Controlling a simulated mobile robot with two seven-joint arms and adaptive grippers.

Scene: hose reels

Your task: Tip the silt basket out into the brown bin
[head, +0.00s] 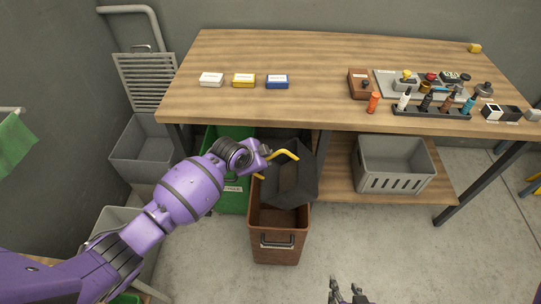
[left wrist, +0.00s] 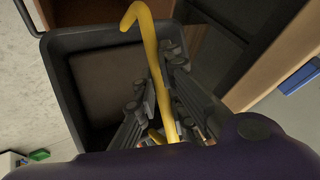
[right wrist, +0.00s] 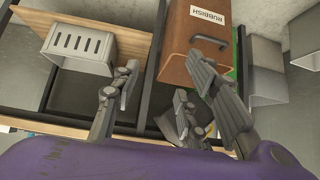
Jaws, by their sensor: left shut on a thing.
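The dark grey silt basket (head: 300,186) is above the brown bin (head: 278,222) in the head view and looks tilted. My left gripper (head: 266,153) is shut on its yellow handle (head: 287,154). In the left wrist view my left gripper (left wrist: 163,78) closes around the yellow handle (left wrist: 140,14), with the basket's rim (left wrist: 56,72) beyond. A flat brown-grey surface shows inside; I cannot tell whether it is silt. The brown bin, labelled RUBBISH, also shows in the right wrist view (right wrist: 190,68). My right gripper (head: 347,291) is open and empty, low in front; its fingers show in its wrist view (right wrist: 163,75).
A green bin (head: 233,202) stands left of the brown bin. The wooden workbench (head: 310,60) overhangs behind, with small boxes and tools on top. A grey crate (head: 395,165) sits on the lower shelf at right. The floor at front right is clear.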

